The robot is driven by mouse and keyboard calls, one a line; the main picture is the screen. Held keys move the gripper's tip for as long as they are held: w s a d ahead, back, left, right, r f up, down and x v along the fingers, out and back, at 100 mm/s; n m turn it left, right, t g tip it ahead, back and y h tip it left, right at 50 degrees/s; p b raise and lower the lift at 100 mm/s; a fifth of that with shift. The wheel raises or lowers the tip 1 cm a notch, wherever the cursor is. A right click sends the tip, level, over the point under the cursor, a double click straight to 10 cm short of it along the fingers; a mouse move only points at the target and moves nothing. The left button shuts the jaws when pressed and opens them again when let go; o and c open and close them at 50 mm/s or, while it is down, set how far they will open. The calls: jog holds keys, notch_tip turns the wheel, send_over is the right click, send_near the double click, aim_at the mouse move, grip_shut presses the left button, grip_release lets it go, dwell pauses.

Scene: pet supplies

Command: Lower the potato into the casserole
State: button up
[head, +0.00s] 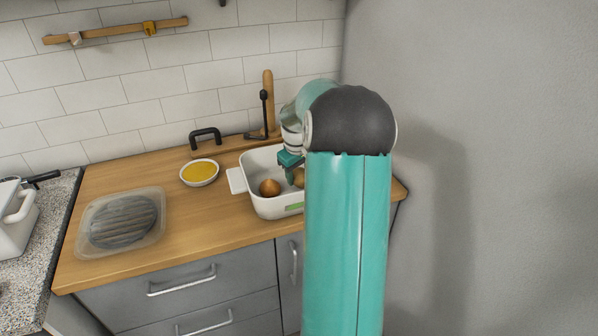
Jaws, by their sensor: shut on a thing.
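The white casserole (258,204) stands on the wooden counter, with a handle on its left side and its right part hidden behind my arm. A round golden-brown thing, like an onion, (269,188) lies inside it at the left. My gripper (292,168) points down over the casserole's inside and is shut on the potato (298,178), a brownish thing right under the fingers. My arm hides the potato's right part. I cannot tell whether the potato touches the casserole's floor.
A white bowl of yellow contents (199,172) stands left of the casserole. A clear tray with a grey ribbed thing (123,222) is at the counter's left. A black handle (206,137) and an upright wooden stick (268,100) are behind. A grey wall (470,150) bounds the right.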

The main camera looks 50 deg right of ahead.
aim_at(297, 177)
jog(key=shift+f, duration=0.5)
dwell(0.4)
jog(key=o, duration=1.1)
jog(key=shift+o, duration=0.2)
notch_tip(297, 177, up, 14)
jog(key=s+a, duration=0.1)
jog(key=a, duration=0.1)
jog(key=shift+f, duration=0.15)
